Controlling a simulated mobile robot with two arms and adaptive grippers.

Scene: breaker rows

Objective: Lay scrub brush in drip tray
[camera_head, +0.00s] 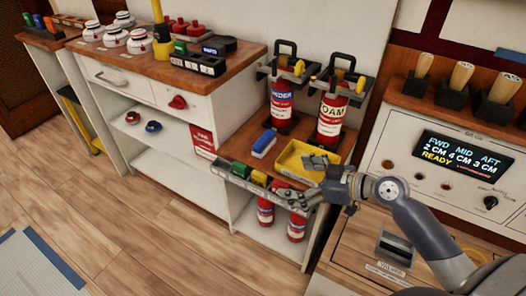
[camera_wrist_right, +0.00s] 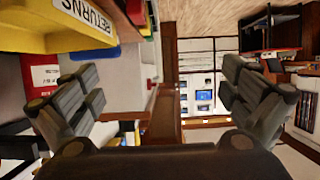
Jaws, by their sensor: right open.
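A blue block-shaped thing with a pale lower side (camera_head: 264,143), which looks like the scrub brush, lies on the wooden shelf top left of a yellow tray (camera_head: 288,160). In the right wrist view the yellow tray (camera_wrist_right: 30,38) bears a RETURNS label; I cannot tell whether it is the drip tray. A blue patch (camera_wrist_right: 92,53) shows beside it there. My right gripper (camera_head: 308,178) is open and empty at the tray's front right edge; its spread fingers (camera_wrist_right: 165,98) also show in the wrist view. My left gripper is not in view.
Two fire extinguishers (camera_head: 282,104) (camera_head: 331,118) stand behind the brush and tray. A front rail (camera_head: 238,181) holds green, yellow and dark blocks. A panel with a display (camera_head: 462,160) stands at right. Open floor (camera_head: 150,230) lies at front left.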

